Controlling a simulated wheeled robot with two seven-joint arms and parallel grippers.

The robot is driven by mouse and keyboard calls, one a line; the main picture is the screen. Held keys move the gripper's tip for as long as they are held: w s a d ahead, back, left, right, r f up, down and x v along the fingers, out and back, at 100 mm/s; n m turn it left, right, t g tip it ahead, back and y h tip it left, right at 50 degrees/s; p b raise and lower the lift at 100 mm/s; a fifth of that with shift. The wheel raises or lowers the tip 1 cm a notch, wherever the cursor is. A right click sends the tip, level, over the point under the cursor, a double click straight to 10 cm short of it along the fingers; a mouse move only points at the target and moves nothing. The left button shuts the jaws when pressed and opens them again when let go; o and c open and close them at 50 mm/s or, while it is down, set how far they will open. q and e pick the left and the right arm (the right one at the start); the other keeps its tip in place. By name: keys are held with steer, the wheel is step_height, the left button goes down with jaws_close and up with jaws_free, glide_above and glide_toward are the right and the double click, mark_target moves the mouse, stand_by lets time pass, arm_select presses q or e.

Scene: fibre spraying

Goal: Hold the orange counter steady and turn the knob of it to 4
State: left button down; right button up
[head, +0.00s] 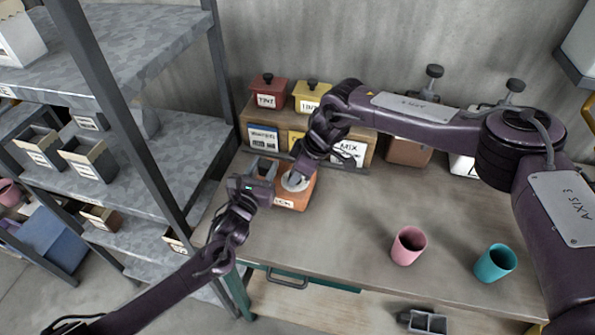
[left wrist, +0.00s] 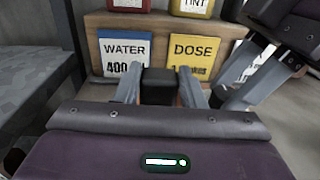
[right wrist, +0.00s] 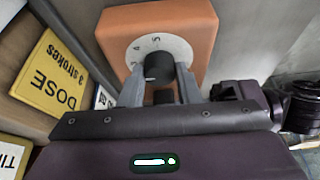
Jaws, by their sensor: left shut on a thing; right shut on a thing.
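The orange counter (head: 292,201) stands on the table in front of the wooden box shelf, its body upright. In the right wrist view its orange face (right wrist: 203,22) carries a white dial (right wrist: 182,46) with a dark round knob (right wrist: 158,66); a few digits show at the dial's upper left. Which digit the knob points to is unclear. My right gripper (right wrist: 160,90) is shut on the knob.
Behind stand labelled boxes, WATER (left wrist: 125,55), DOSE (left wrist: 192,55) and MIX (head: 348,150). A pink cup (head: 408,246) and a teal cup (head: 495,263) stand at the table's right front. A metal rack (head: 150,150) rises on the left. The table's middle is clear.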

steer(key=shift+m, duration=0.3)
steer(key=m, duration=0.2)
steer(key=m+t+h, duration=0.1)
steer(key=m, duration=0.1)
steer(key=shift+s+a+t, duration=0.1)
steer(key=shift+s+t, duration=0.05)
steer(key=shift+t, duration=0.15)
steer(key=shift+m+t+h, duration=0.5)
steer(key=shift+m+h, duration=0.1)
steer(key=shift+m, duration=1.5)
steer(key=o, duration=1)
steer(key=shift+r, duration=0.1)
